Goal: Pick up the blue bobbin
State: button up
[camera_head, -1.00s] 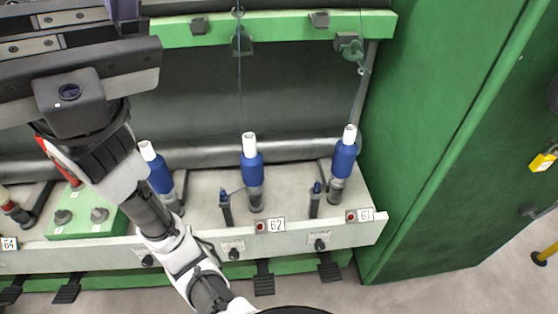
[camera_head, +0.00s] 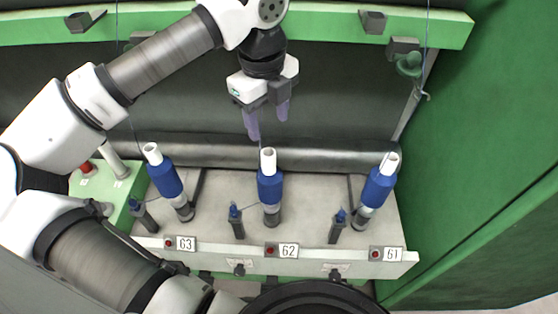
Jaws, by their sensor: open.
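Three blue bobbins on white tubes stand on spindles along the frame's shelf. The left bobbin (camera_head: 164,177) is behind label 63 and leans left. The middle bobbin (camera_head: 270,186) is behind label 62 and stands nearly upright. The right bobbin (camera_head: 379,186) is behind label 61 and leans right. My gripper (camera_head: 268,122) is open and empty, its two purple fingers pointing down. In the picture it is just above the white top of the middle bobbin, apart from it. The depth between them is hard to tell.
A metal roller (camera_head: 330,153) runs behind the bobbins, below a green rail (camera_head: 330,22). A green wall (camera_head: 480,150) closes the right side. Small posts with blue tips, such as one (camera_head: 237,220), stand between the spindles. My arm covers the left side.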

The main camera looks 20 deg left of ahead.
aim_at(269, 163)
jog(key=shift+a, duration=0.4)
jog(key=shift+w+a+f, duration=0.1)
jog(key=shift+f, duration=0.2)
notch_tip(269, 163, down, 8)
jog(key=shift+r+p, duration=0.1)
jog(key=shift+p, duration=0.65)
jog(key=shift+d+f+p, duration=0.2)
jog(key=shift+f+p, duration=0.4)
jog(key=shift+f, duration=0.8)
jog(key=shift+d+f+p, duration=0.15)
jog(key=shift+f+p, duration=0.4)
jog(key=shift+f, duration=0.85)
grip_shut()
